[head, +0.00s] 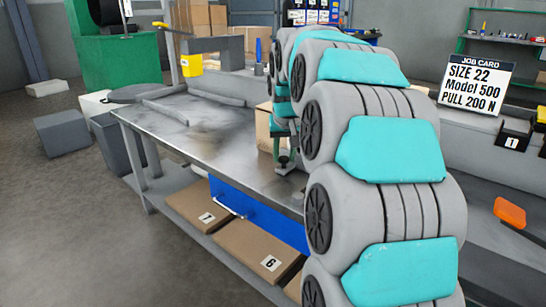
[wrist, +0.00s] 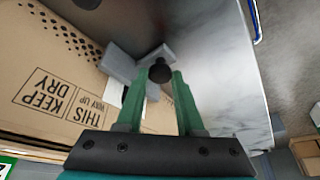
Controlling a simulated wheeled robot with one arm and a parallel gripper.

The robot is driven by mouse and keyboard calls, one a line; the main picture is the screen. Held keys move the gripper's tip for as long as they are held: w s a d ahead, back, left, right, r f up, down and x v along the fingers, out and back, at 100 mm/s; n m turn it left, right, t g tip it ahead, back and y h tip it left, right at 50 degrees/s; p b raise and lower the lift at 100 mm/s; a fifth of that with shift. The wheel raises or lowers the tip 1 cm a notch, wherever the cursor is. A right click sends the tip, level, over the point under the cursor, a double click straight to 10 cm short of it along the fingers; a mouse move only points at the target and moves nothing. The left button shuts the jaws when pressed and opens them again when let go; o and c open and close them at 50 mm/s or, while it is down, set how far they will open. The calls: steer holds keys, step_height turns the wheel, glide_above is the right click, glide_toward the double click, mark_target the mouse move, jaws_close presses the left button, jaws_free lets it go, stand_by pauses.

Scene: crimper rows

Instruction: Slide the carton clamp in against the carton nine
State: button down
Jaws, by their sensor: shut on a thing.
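The carton clamp (wrist: 124,64) is a grey piece with a black knob (wrist: 160,71), on the metal bench top. My gripper (wrist: 157,82) has green fingers, one on each side of the knob, and is shut on it. The carton (wrist: 60,75) is brown, printed KEEP DRY and THIS WAY UP, and stands to the left of the clamp in the wrist view. I cannot tell whether the clamp touches it. No number nine is readable. In the head view my arm hides most of the carton (head: 264,130), and my gripper (head: 283,158) is low at the bench.
The bench top (head: 205,135) is bare left of the carton, apart from grey rails (head: 170,112). Cartons marked 7 (head: 205,208) and 6 (head: 265,258) lie on the lower shelf, by a blue drawer front (head: 255,215). A job card (head: 476,84) stands at right.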

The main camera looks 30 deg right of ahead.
steer(key=shift+w+d, duration=0.1)
steer(key=shift+d, duration=0.15)
steer(key=c, duration=0.5)
jaws_free()
steer(key=shift+c, duration=0.2)
steer(key=shift+a+r, duration=0.1)
steer(key=shift+r, duration=0.05)
steer(key=v, duration=0.7)
steer(key=shift+s+r, duration=0.2)
steer(key=shift+r, duration=0.05)
